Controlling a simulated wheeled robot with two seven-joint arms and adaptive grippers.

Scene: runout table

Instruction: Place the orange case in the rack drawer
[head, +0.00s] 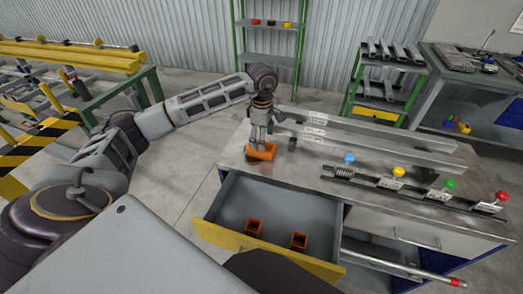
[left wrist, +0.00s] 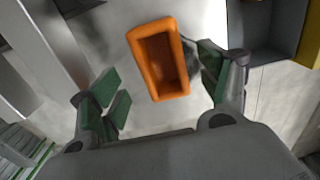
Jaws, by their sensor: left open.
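The orange case (head: 260,151) is a small open-topped box on the metal tabletop, near the table's left end and behind the open drawer. My left gripper (head: 260,139) points down right at it and hides part of it. In the left wrist view the case (left wrist: 145,58) shows its hollow inside, between and slightly beyond the open green-padded fingers (left wrist: 160,84). The fingers appear apart from it. The rack drawer (head: 228,203) is pulled out, with a yellow front (head: 222,236). My right gripper is not in view.
Metal rails (head: 375,132) run along the table's back. Coloured knobs, including a blue one (head: 349,158) and a red one (head: 502,196), stand along its right part. A green shelf (head: 268,58) stands behind. The drawer's rear part is clear.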

